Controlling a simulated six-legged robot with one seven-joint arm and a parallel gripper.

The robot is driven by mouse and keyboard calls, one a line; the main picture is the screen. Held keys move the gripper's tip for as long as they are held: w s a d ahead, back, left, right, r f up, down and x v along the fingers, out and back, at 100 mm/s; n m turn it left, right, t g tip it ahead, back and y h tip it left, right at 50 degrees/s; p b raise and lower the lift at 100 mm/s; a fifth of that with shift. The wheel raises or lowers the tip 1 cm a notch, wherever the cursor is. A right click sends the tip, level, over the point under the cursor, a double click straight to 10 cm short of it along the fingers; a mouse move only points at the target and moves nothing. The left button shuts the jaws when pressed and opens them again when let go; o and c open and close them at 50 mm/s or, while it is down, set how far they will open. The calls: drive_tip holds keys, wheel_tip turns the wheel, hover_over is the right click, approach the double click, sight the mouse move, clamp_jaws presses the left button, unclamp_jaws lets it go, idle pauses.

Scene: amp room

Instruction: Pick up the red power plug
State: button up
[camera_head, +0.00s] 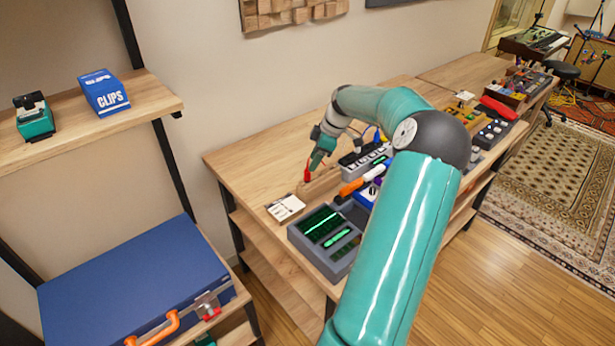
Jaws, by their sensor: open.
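A small red item that looks like the red power plug (307,174) stands upright at the left end of a low wooden block (321,184) on the workbench (255,160). My gripper (314,164) points down just above and to the right of the plug, very close to it. The gripper is open. It is small in this view, so I cannot tell whether a finger touches the plug or whether the plug is between the fingers. My arm hides part of the bench.
A grey device with green screens (325,236) and a white card (285,208) lie in front of the block. A power strip (366,159) and an orange-handled tool (351,187) are to its right. Left are a shelf with a blue clips box (104,92) and a blue case (135,285).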

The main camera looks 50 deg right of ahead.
sight(307, 171)
drive_tip(key=shift+x, duration=3.05)
drive_tip(key=shift+w, duration=0.1)
clamp_jaws()
